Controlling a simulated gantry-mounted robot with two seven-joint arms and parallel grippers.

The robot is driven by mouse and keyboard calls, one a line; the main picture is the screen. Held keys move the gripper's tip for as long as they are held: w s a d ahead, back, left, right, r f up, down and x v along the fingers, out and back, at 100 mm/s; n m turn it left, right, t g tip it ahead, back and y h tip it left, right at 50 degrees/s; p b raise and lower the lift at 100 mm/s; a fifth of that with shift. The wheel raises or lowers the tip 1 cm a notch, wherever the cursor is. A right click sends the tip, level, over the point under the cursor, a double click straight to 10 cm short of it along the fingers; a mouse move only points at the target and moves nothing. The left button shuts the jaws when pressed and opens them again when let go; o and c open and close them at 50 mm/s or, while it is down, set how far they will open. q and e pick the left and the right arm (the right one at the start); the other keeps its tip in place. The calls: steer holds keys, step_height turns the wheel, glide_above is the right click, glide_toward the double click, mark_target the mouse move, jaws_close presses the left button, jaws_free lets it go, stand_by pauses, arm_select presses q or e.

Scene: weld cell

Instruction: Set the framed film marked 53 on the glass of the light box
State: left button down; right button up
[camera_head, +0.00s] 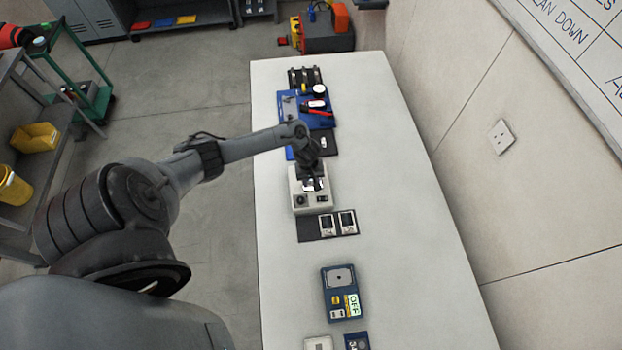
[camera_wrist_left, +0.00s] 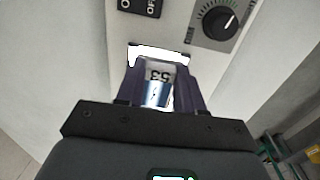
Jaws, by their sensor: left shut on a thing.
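My left gripper (camera_head: 311,178) is over the light box (camera_head: 306,203) in the head view, coming from above. In the left wrist view the gripper (camera_wrist_left: 160,92) is shut on the framed film marked 53 (camera_wrist_left: 159,76), whose number shows upside down between the fingers. Bright white glass (camera_wrist_left: 146,51) of the light box shows just beyond the film, with the box's dial and switch past it. The film is over the glass; I cannot tell whether it touches. The arm and fingers hide much of the glass. My right gripper is not in view.
A dark mat (camera_head: 308,230) with two framed pieces (camera_head: 347,222) lies in front of the light box. A blue device reading OFF (camera_head: 342,294) sits nearer. A blue tray (camera_head: 287,104) with tools is behind. The table's right side (camera_head: 415,240) is clear.

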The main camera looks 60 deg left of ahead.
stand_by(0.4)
arm_select(q)
steer(key=shift+w+d+p, duration=0.1)
steer(key=shift+w+p, duration=0.05)
steer(key=shift+p, duration=0.35)
stand_by(0.3)
stand_by(0.6)
steer(key=shift+p, duration=0.35)
stand_by(0.3)
steer(key=c, duration=0.6)
jaws_free()
